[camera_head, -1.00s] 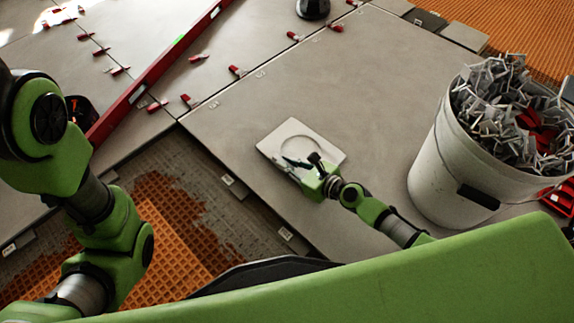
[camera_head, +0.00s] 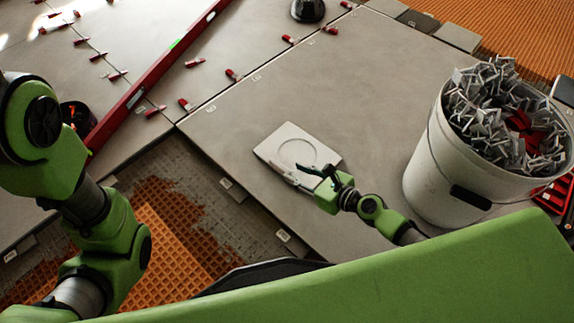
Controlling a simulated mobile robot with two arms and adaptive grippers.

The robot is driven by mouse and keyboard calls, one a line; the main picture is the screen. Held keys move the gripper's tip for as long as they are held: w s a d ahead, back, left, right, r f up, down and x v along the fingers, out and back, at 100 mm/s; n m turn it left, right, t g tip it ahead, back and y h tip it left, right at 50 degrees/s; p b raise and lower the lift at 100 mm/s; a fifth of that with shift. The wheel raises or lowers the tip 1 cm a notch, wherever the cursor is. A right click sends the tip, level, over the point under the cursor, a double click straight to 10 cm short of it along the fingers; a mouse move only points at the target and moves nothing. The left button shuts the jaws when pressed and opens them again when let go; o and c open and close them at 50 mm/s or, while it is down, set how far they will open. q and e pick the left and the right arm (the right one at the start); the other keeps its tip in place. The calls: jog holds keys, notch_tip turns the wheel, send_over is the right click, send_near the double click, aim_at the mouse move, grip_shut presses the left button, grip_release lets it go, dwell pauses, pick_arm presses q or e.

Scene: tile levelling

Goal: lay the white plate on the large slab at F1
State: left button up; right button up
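The white plate (camera_head: 272,149), a pale square with a round ring marked in its middle, lies on the large grey slab (camera_head: 350,90), near the slab's lower left edge. It looks flat. My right gripper (camera_head: 303,176) is at the plate's lower right edge. Its dark fingers look spread, and I see no grip on the plate. The fingers partly cover that edge, so I cannot tell if they touch it. My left arm comes in at the left; its gripper is not in view.
A white bucket (camera_head: 425,170) full of grey clips stands on the right. A long red level (camera_head: 150,78) lies at the upper left, among several red wedges (camera_head: 233,75). The slab's middle is clear.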

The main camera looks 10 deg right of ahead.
jog(key=v, duration=0.6)
jog(key=shift+p, duration=0.35)
